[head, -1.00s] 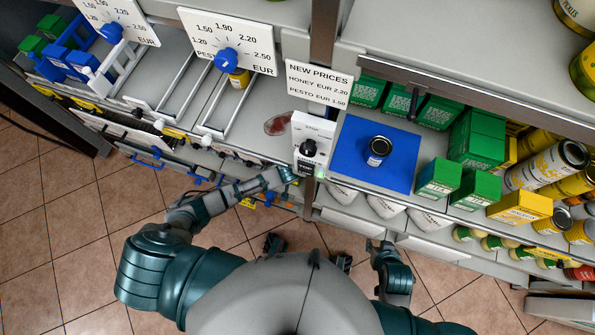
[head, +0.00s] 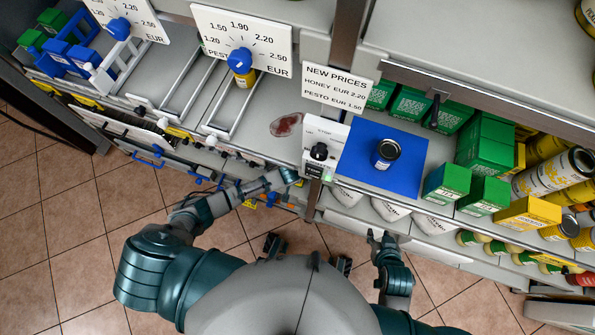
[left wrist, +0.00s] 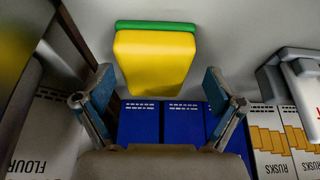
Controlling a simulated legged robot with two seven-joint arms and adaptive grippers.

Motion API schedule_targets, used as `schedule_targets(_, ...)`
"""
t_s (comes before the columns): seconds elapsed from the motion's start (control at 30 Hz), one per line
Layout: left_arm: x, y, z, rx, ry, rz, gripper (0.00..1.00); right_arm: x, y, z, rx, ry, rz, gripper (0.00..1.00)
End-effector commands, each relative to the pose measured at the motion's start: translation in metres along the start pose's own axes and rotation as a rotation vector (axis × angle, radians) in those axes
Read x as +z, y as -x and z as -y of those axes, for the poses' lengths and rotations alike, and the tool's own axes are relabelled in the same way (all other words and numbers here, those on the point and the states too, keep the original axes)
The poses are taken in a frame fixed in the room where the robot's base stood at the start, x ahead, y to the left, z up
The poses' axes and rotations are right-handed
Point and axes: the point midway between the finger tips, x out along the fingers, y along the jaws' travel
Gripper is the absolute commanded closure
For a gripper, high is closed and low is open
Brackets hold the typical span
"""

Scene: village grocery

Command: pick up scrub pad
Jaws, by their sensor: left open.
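The scrub pad (left wrist: 155,62) shows in the left wrist view as a yellow block with a green layer (left wrist: 156,27) along its far edge. My left gripper (left wrist: 158,74) is open, with one finger on each side of the pad's near end. I cannot tell whether a finger touches it. In the head view the left gripper (head: 288,176) is at the shelf's front edge, partly hidden, and the pad does not show. My right gripper (head: 377,238) is low in front of the right-hand shelves, with its fingers apart and empty.
Blue packs (left wrist: 180,124) stand just below the pad, with rusks packs (left wrist: 268,130) to the right and a flour pack (left wrist: 35,130) to the left. A white object (left wrist: 300,72) is at the right.

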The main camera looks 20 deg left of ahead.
Motion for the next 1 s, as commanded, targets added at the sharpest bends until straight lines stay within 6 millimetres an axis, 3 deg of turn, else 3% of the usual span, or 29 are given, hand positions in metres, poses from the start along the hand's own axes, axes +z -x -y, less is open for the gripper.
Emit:
schedule_targets(0.27, -0.0005, 0.0005, -0.0046, -0.004, -0.003, -0.001, 0.06, -0.0005, 0.0002, 0.0012, -0.002, -0.005, -0.001, 0.60)
schedule_targets(0.5, 0.0000, 0.0000, -0.0027, -0.002, -0.002, 0.000, 0.60, -0.0002, 0.0003, -0.0003, 0.000, -0.001, -0.001, 0.60)
schedule_targets(1.0, -0.0020, 0.0053, -0.0011, -0.005, -0.002, 0.001, 0.60, 0.0017, -0.0005, -0.0006, 0.000, 0.003, 0.002, 0.60)
